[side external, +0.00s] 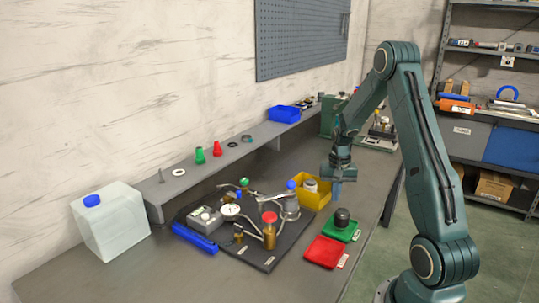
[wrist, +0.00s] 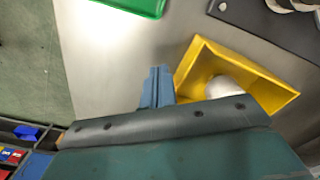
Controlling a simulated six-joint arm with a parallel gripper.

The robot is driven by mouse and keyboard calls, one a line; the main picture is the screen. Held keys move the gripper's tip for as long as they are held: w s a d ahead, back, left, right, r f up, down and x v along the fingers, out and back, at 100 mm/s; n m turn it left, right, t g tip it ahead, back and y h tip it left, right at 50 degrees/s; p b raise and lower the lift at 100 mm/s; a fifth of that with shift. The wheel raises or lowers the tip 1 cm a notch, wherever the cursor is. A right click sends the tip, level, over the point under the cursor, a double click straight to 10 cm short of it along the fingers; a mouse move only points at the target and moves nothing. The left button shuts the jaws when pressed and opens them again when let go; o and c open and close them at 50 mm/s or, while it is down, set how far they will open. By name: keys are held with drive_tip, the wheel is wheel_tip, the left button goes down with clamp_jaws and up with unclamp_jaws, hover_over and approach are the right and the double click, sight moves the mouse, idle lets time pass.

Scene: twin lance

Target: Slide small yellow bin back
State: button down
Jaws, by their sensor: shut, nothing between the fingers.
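The small yellow bin (side external: 316,192) stands on the grey bench, behind the green tray and beside the dark mat. A white round item lies inside it. In the wrist view the bin (wrist: 268,95) is right of my gripper, partly hidden by the gripper body. My gripper (side external: 337,190) points down at the bin's right side in the side view. Its blue fingers (wrist: 157,88) are shut with nothing between them. They are close beside the bin's wall; I cannot tell whether they touch it.
A green tray (side external: 351,231) with a dark knob and a red tray (side external: 325,252) lie in front. The black mat (side external: 262,255) with metal fittings is to the left. A raised shelf (side external: 225,160) runs along the wall, with a blue bin (side external: 284,114) on it.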

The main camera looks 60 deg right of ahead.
sight(327, 204)
drive_tip(key=shift+f, duration=1.2)
idle(1.1)
drive_tip(key=shift+r, duration=0.25)
idle(0.5)
drive_tip(key=shift+w, duration=0.1)
drive_tip(key=shift+w, duration=0.9)
drive_tip(key=shift+w, duration=0.2)
drive_tip(key=shift+w+d, duration=0.1)
drive_tip(key=shift+w, duration=0.75)
drive_tip(key=shift+w, duration=0.15)
drive_tip(key=shift+w, duration=0.8)
drive_tip(key=shift+w, duration=0.3)
idle(0.3)
